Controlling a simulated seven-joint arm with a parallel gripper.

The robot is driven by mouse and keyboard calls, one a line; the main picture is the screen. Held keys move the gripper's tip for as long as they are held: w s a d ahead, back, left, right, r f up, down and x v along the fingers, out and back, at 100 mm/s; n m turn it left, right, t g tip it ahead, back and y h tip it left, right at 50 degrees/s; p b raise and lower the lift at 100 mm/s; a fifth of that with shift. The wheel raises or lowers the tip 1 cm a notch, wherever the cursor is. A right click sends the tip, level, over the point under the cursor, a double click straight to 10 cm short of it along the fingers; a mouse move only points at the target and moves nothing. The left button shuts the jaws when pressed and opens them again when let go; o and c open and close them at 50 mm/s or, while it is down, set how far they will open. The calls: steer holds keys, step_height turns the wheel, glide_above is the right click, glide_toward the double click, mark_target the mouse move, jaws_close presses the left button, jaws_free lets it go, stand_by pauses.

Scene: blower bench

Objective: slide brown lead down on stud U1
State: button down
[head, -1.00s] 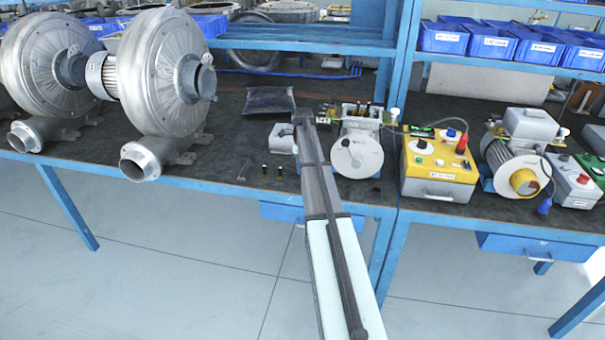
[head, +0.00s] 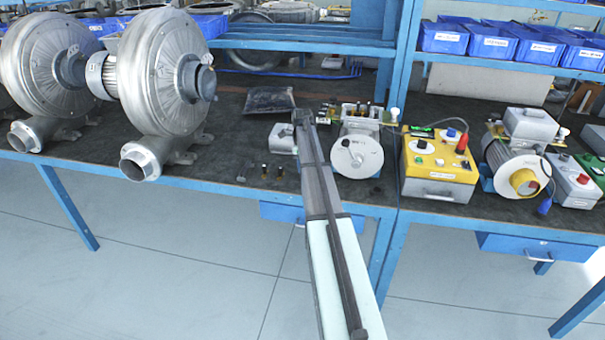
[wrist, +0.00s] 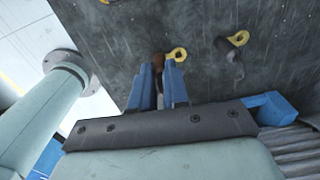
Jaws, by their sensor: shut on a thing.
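The brown lead (wrist: 158,60) is between the blue fingertips of my gripper (wrist: 160,82) in the wrist view. Its yellow ring terminal (wrist: 178,54) sticks out just beyond the fingers, to the right. My gripper is shut on this lead, over the dark bench top. In the head view my arm hides the gripper. The motor (head: 357,150) with an open terminal area (head: 360,112) on top stands right of the arm's end. Stud U1 cannot be picked out; the terminals are too small to tell apart.
A dark lead end with a yellow ring (wrist: 232,55) lies on the bench, right of the gripper. Small parts (head: 265,170) lie left of my arm. A yellow control box (head: 438,165) stands right of the motor. A large blower (head: 165,75) stands at left.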

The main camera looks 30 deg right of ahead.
steer(key=shift+r, duration=0.1)
steer(key=shift+r, duration=2.4)
